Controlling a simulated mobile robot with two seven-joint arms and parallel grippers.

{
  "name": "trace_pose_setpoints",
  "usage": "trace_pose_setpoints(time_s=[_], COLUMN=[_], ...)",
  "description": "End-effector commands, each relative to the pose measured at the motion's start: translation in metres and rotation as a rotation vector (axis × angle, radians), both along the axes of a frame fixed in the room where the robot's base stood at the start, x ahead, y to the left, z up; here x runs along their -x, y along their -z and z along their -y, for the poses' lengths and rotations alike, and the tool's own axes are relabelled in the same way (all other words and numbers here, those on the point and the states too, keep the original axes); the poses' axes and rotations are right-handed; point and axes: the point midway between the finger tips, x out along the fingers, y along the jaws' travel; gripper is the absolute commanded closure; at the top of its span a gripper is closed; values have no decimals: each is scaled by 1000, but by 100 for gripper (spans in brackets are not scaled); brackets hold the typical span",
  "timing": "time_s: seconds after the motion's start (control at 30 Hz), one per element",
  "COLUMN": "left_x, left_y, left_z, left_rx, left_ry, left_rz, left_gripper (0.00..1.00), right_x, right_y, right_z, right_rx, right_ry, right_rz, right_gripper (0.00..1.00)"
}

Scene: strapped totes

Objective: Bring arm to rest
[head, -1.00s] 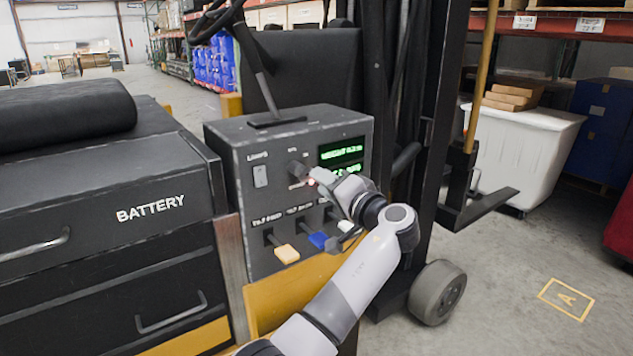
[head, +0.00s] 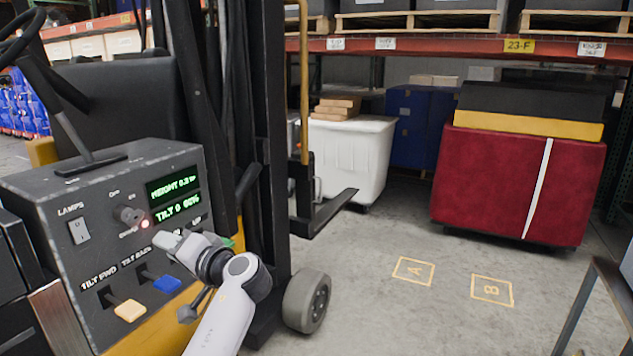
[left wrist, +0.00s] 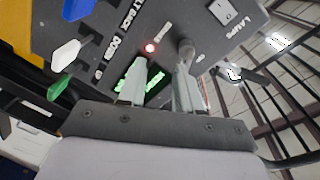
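My left gripper (head: 165,241) is in front of the forklift's grey control panel (head: 60,210), just right of the round knob (head: 128,214) and the lit red lamp (head: 144,224). In the left wrist view its two fingers (left wrist: 160,85) stand apart with nothing seen held between them. The knob (left wrist: 186,50) shows beyond the right finger there; I cannot tell whether they touch. My left arm (head: 225,315) reaches up from the bottom edge. My right gripper is in neither view.
Fork tines (head: 330,210) stick out right of the mast. A white bin (head: 345,160) and a red tote with a white strap (head: 490,185) stand behind open floor marked A and B.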

Motion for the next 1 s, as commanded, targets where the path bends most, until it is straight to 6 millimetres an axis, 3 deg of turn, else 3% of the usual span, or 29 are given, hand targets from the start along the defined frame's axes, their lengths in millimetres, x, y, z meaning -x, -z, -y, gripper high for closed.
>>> trace_pose_setpoints(time_s=[0.03,0.2,0.37,0.5,0.73,0.87,1.0], left_x=[3,19,51,92,173,222,268], left_y=[28,120,194,249,304,316,316], left_z=[-2,3,15,31,61,77,91], left_rx=[30,175,325,475,736,890,1036], left_ry=[40,218,370,493,654,717,755], left_rz=[-37,-129,-185,-207,-191,-151,-93], left_gripper=[66,66,66,66,66,66,66], right_x=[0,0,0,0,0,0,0], right_y=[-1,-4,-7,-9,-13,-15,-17], right_z=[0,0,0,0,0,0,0], right_rx=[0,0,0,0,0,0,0], right_ry=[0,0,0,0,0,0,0], right_rz=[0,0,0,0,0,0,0], right_gripper=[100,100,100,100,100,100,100])
